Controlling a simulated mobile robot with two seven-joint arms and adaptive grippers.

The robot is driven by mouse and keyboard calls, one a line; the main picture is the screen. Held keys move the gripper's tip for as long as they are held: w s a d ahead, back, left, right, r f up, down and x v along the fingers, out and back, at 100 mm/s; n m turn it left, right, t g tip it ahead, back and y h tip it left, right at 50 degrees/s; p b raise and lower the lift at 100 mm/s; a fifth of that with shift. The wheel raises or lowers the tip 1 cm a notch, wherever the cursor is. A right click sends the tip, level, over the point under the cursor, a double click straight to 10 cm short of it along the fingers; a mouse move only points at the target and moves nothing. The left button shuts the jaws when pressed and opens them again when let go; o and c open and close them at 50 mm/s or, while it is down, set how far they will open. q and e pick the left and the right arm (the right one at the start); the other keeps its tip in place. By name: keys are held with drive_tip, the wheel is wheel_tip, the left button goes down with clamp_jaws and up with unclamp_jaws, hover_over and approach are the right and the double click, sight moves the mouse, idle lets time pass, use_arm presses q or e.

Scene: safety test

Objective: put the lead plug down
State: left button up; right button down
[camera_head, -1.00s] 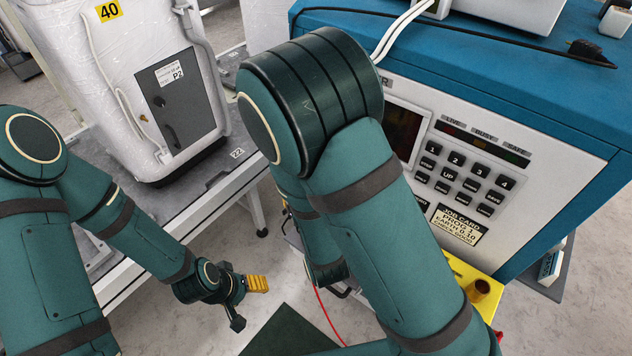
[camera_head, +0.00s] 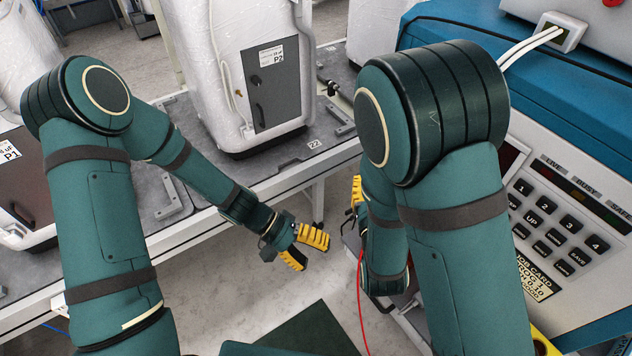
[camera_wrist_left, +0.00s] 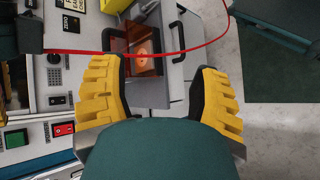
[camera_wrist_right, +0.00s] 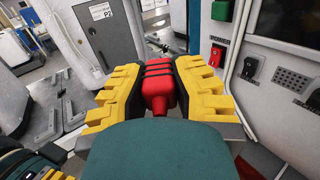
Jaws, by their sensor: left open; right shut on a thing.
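The red lead plug (camera_wrist_right: 158,88), with dark bands across it, is between the yellow fingers of my right gripper (camera_wrist_right: 160,85), which is shut on it. In the head view the right gripper (camera_head: 356,193) is mostly hidden behind my right arm; only a bit of yellow shows. A thin red lead (camera_head: 361,300) hangs below it. The lead also crosses the upper part of the left wrist view (camera_wrist_left: 150,51). My left gripper (camera_head: 308,248) is open and empty, in the air in front of the bench; its spread fingers also show in the left wrist view (camera_wrist_left: 160,95).
A grey bench (camera_head: 250,175) carries a wrapped white unit (camera_head: 226,100) marked P2. The blue and white tester (camera_head: 560,215) with a keypad stands at the right. An amber window (camera_wrist_left: 138,52) shows beyond my left fingers. A dark green mat (camera_head: 310,330) lies on the floor.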

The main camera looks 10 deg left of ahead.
use_arm(q)
drive_tip(key=w+r+t+h, duration=0.4)
drive_tip(key=w+r+h, duration=0.4)
drive_tip(key=r, duration=0.5)
drive_tip(key=shift+m+y, duration=0.4)
drive_tip(key=shift+y, duration=0.1)
drive_tip(key=d, duration=0.4)
drive_tip(key=w+d, duration=0.1)
drive_tip(key=d, duration=0.2)
drive_tip(key=w+d, duration=0.1)
drive_tip(key=d, duration=0.3)
drive_tip(key=shift+w+d, duration=0.1)
drive_tip(key=shift+d, duration=0.25)
clamp_jaws()
unclamp_jaws()
use_arm(e)
drive_tip(key=shift+a, duration=0.1)
use_arm(q)
drive_tip(key=shift+a, duration=0.1)
